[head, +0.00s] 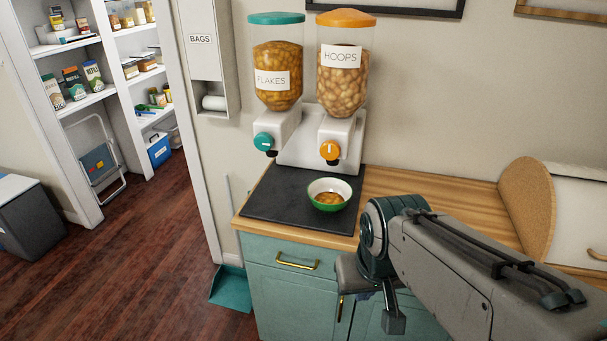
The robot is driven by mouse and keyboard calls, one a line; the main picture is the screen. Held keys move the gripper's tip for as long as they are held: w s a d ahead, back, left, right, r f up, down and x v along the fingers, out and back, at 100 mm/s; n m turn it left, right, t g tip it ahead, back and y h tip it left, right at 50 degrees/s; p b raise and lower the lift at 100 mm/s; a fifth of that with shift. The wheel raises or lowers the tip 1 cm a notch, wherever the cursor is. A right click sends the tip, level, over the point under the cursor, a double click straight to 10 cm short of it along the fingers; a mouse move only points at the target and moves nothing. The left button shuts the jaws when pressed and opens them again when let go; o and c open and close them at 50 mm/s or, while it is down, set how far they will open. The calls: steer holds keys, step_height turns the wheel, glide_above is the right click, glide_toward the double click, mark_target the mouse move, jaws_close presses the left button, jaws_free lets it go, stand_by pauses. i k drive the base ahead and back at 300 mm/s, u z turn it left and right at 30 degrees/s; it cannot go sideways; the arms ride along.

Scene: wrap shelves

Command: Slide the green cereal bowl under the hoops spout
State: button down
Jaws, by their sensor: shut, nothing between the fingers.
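The green cereal bowl (314,201), white inside with some golden-brown contents, stands upright on a dark mat (275,204) on the counter. The hoops dispenser (342,75) has an orange lid and a "HOOPS" label. Its orange knob and dark spout (332,161) sit just behind and above the bowl in the picture. The bowl looks a little nearer to me than the spout; how far is hard to judge. My gripper (393,320) points down in front of the cabinet, right of and nearer than the bowl, shut and empty. It is partly hidden by my arm.
The flakes dispenser (277,65) with a teal knob stands to the left on the same white base. The wooden counter (430,187) between is clear. Shelves (75,98) stand at the left.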

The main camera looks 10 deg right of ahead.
mark_target(329, 195)
steer(key=k, duration=0.95)
steer(key=u, duration=0.85)
steer(key=i, duration=0.9)
steer(key=u, duration=0.55)
steer(key=i, duration=1.05)
steer(key=z, duration=1.15)
steer(key=i, duration=0.8)
steer(key=z, duration=0.85)
